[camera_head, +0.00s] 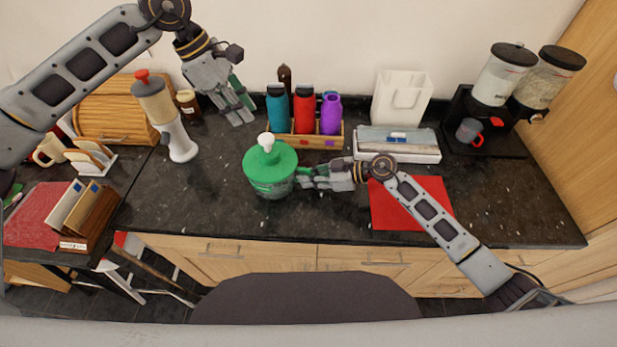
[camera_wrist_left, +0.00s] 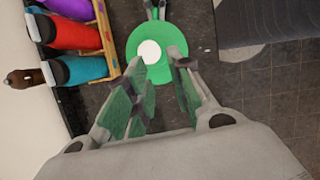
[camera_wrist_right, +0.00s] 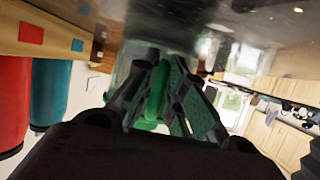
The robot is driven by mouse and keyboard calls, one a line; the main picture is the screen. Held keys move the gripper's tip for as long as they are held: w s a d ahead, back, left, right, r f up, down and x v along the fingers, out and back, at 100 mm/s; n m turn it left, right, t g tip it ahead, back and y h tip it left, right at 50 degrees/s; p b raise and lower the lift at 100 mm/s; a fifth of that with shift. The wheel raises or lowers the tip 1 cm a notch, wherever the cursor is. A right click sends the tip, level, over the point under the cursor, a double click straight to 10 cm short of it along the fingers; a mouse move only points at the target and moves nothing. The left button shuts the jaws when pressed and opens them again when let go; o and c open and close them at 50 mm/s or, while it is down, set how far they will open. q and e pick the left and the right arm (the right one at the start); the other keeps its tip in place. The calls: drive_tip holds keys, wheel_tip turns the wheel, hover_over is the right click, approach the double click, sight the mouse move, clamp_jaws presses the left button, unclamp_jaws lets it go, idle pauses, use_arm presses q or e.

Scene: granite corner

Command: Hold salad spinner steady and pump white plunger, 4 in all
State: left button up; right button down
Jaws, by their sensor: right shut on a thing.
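The salad spinner (camera_head: 271,176) stands upright on the dark counter, with a green lid (camera_head: 262,159) and a white plunger (camera_head: 266,141) sticking up from the lid's top. In the left wrist view the lid (camera_wrist_left: 172,64) and the plunger (camera_wrist_left: 149,51) show from above. My right gripper (camera_head: 303,178) is shut on the spinner's right side; its fingers also show in the right wrist view (camera_wrist_right: 158,95). My left gripper (camera_head: 242,114) hangs above the counter, behind and left of the spinner, clear of the plunger. Its fingers are apart with nothing between them in the left wrist view (camera_wrist_left: 158,100).
Behind the spinner a wooden rack (camera_head: 318,142) holds teal, red and purple bottles. A red mat (camera_head: 412,205) lies to the right, below a grey-topped white box (camera_head: 398,145). The counter's front edge is close.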

use_arm(q)
clamp_jaws()
idle(1.1)
